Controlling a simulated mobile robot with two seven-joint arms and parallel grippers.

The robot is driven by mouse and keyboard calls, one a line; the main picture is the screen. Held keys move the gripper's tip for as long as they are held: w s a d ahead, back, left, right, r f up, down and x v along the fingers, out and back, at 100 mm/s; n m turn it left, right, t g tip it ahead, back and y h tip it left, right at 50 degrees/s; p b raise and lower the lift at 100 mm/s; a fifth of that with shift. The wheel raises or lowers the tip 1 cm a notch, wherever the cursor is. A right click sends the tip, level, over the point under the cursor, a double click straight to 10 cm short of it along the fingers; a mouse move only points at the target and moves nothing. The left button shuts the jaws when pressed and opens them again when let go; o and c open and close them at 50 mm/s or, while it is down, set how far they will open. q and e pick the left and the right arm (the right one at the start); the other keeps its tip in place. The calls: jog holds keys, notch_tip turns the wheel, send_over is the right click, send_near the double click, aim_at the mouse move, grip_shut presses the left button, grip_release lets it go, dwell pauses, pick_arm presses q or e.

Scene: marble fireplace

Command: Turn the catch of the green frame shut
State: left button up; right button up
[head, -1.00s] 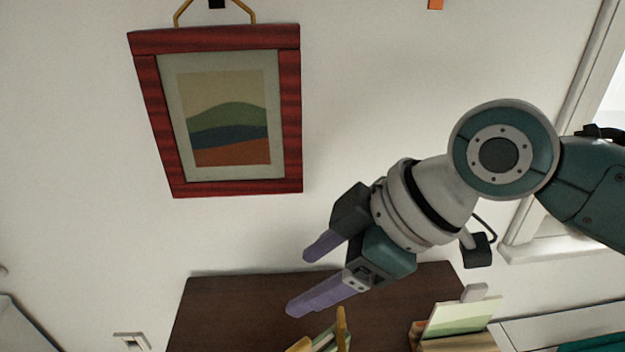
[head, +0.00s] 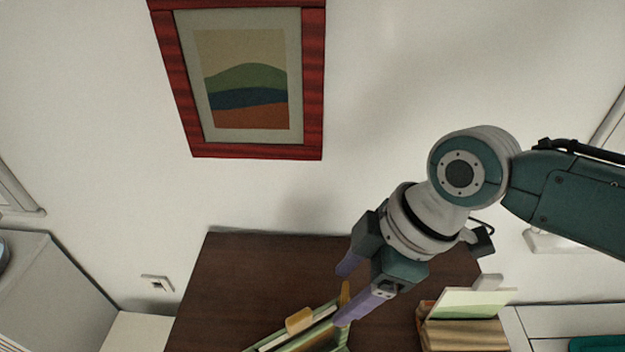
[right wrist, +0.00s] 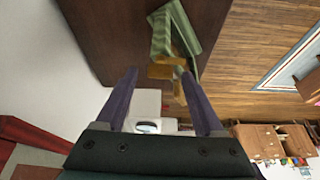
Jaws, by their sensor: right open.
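The green frame (head: 335,337) lies on a dark brown surface at the bottom of the head view, partly cut off by the picture's edge. An orange-yellow tab (head: 299,320) sits on it, and a thin upright yellow piece (head: 345,290) stands at its right end; I cannot tell which is the catch. My right gripper (head: 346,290) is open, with purple fingers pointing down close to the upright piece. In the right wrist view the green frame (right wrist: 176,30) and yellow pieces (right wrist: 160,71) show beyond the fingertips. Contact is unclear. My left gripper is out of view.
The dark brown surface (head: 240,270) is clear left of the green frame. A wooden holder (head: 465,335) with a pale green card stands to the right. A red-framed picture (head: 313,90) hangs on the wall above.

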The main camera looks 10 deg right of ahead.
grip_shut()
dwell(0.6)
